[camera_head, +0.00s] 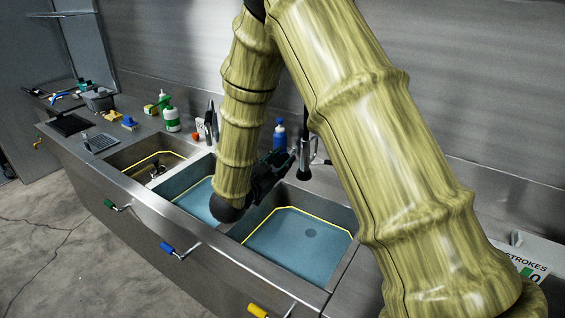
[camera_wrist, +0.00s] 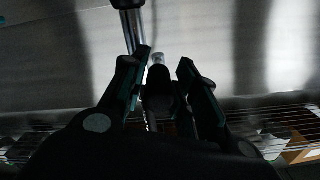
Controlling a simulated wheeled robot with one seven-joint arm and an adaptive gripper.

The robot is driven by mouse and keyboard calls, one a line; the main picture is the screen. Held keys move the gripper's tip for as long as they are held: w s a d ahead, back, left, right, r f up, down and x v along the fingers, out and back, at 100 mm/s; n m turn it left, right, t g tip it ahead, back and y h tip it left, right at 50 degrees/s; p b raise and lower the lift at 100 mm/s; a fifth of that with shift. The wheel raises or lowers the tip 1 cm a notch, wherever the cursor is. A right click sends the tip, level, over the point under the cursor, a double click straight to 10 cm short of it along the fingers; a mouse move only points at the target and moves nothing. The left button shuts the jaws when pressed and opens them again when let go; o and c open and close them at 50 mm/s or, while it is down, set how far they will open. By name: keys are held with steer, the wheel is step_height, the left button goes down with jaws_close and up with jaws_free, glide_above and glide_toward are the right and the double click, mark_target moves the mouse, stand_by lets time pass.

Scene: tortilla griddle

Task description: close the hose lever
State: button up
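The hose (camera_head: 304,150) hangs in front of the back wall behind the right basin, a dark upright piece with bright metal parts beside it. Its lever is too small to make out clearly. My gripper (camera_head: 281,160) is just left of the hose, above the divider between the middle and right basins, partly hidden by my arm. In the wrist view my gripper (camera_wrist: 165,58) has its two fingers apart. A dark cylinder with a metal tip (camera_wrist: 157,76) shows between them, and I cannot tell whether they touch it. A metal pipe (camera_wrist: 133,28) rises behind the left fingertip.
A blue bottle (camera_head: 279,134) stands behind the gripper. A green and white bottle (camera_head: 171,118) stands farther left.

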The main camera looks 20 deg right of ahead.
steer(key=shift+o, duration=0.4)
steer(key=shift+s+a, duration=0.1)
steer(key=v, duration=1.1)
steer(key=shift+s+a, duration=0.15)
steer(key=shift+a, duration=0.2)
